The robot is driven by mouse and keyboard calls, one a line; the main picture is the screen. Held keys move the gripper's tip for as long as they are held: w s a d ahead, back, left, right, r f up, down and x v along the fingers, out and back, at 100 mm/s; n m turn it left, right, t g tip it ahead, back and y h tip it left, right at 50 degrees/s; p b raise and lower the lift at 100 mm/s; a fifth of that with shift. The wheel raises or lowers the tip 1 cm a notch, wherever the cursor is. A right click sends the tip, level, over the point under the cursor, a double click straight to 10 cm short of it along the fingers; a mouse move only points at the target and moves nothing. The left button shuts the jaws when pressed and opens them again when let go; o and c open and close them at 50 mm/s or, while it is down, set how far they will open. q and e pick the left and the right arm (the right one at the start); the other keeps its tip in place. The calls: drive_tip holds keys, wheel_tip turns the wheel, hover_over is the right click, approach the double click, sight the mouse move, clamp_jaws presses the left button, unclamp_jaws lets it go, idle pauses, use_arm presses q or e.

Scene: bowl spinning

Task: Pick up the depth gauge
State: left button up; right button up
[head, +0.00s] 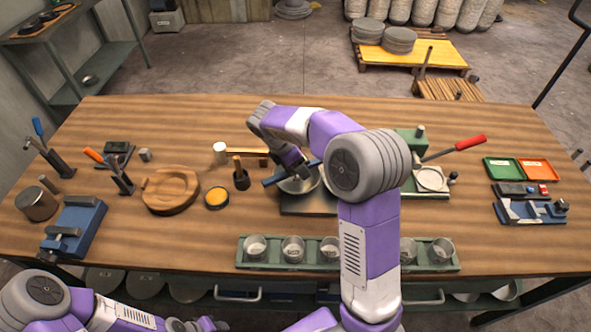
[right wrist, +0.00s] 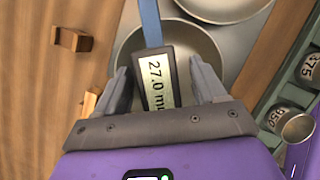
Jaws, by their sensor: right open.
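The depth gauge shows in the right wrist view (right wrist: 160,82) as a dark body with a lit display reading 27.0 and a blue bar reaching upward. In the head view its blue bar (head: 271,181) lies slantwise over a round metal bowl (head: 298,187). My right gripper (right wrist: 158,66) is open, one finger on each side of the gauge's display body, with gaps visible on both sides. In the head view the right gripper (head: 296,168) is over the bowl, partly hidden by its wrist. My left arm is at the bottom left; its fingers are not visible.
A green rack (head: 268,263) of metal cups stands along the front edge. Left are a wooden round block (head: 171,189), a yellow-topped tin (head: 216,197) and a blue fixture (head: 75,228). A red-handled tool (head: 463,146) and colored trays (head: 519,169) are right.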

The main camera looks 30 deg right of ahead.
drive_tip(key=shift+d+f, duration=0.2)
drive_tip(key=shift+f, duration=0.25)
clamp_jaws()
wheel_tip(320, 180, up, 10)
drive_tip(key=p, duration=0.3)
drive_tip(key=shift+f, duration=0.25)
drive_tip(key=shift+r+p, duration=0.3)
drive_tip(key=m+g+p, duration=0.1)
drive_tip(key=m+p, duration=0.2)
drive_tip(key=p, duration=0.2)
drive_tip(key=m+g+y+p, duration=0.1)
drive_tip(key=m+p, duration=0.3)
drive_tip(key=p, duration=0.1)
drive_tip(key=m+g+p, duration=0.1)
drive_tip(key=m+p, duration=0.2)
drive_tip(key=p, duration=0.2)
drive_tip(key=shift+s+a+f+g+y, duration=0.15)
drive_tip(key=shift+s+g+y, duration=0.15)
drive_tip(key=shift+s+g, duration=0.1)
drive_tip(key=shift+s+f+m+y+p, duration=0.25)
drive_tip(key=shift+m+y+p, duration=0.05)
drive_tip(key=shift+m+p, duration=0.65)
drive_tip(key=shift+a+f, duration=0.1)
drive_tip(key=shift+f, duration=0.05)
wheel_tip(320, 180, down, 5)
drive_tip(key=b, duration=0.3)
drive_tip(key=shift+f+b, duration=1.3)
drive_tip(key=shift+f, duration=0.35)
